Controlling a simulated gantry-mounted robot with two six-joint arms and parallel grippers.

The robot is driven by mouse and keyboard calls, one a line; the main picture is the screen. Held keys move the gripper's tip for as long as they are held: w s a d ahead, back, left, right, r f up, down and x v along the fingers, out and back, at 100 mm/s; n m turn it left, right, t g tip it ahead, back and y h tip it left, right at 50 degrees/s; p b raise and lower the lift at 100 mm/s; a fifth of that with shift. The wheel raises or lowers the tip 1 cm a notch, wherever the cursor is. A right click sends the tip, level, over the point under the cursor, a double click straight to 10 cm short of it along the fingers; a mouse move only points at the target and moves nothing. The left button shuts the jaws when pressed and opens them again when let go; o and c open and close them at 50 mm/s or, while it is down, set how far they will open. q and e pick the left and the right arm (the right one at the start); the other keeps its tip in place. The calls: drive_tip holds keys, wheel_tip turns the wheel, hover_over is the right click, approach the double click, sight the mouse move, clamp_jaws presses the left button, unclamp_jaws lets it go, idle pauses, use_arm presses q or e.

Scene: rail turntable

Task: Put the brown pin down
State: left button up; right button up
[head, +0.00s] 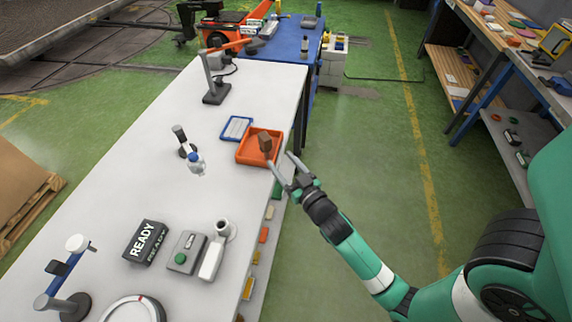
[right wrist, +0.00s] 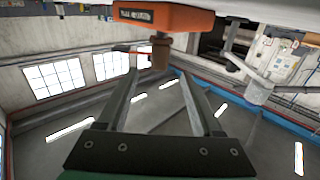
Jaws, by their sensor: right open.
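The brown pin (head: 265,141) stands in or over the orange tray (head: 243,156) near the right edge of the white table; its lower end is not clear. My right gripper (head: 279,159) is open at the tray's right front side, one finger close to the pin. In the right wrist view, which is upside down, the pin (right wrist: 160,54) shows just beyond and between the two spread fingertips of the gripper (right wrist: 159,73), with the orange tray (right wrist: 185,17) behind it. I cannot tell whether a finger touches the pin. My left gripper is not in view.
A blue-rimmed tray (head: 236,128) lies beside the orange tray. A small blue-and-white bottle (head: 196,163), a black stand (head: 215,94) and a READY sign (head: 146,242) stand on the white table (head: 130,190).

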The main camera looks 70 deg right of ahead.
drive_tip(key=shift+v, duration=0.9)
drive_tip(key=shift+w+r, duration=0.1)
drive_tip(key=w+a+r+n+t+y, duration=0.1)
drive_tip(key=w+a+r+t, duration=0.25)
drive_tip(key=r, duration=0.65)
drive_tip(key=w+a+r+n+t+y, duration=0.15)
drive_tip(key=w+a+r, duration=0.25)
drive_tip(key=r, duration=0.5)
drive_tip(key=w+a+r+t+y, duration=0.1)
drive_tip(key=w+a+r+t, duration=0.25)
drive_tip(key=r, duration=0.65)
drive_tip(key=s+a+r+n+t+y, duration=0.2)
drive_tip(key=s+a+r+n+y, duration=0.1)
drive_tip(key=a+r, duration=0.4)
drive_tip(key=s+a+r+n+t+y, duration=0.2)
drive_tip(key=a+r+y, duration=0.4)
drive_tip(key=r, duration=0.7)
drive_tip(key=shift+s+a+n+t, duration=0.35)
drive_tip(key=shift+s+a+n, duration=0.1)
drive_tip(key=shift+s+a, duration=0.2)
drive_tip(key=shift+r+y, duration=0.1)
drive_tip(key=shift+y, duration=0.15)
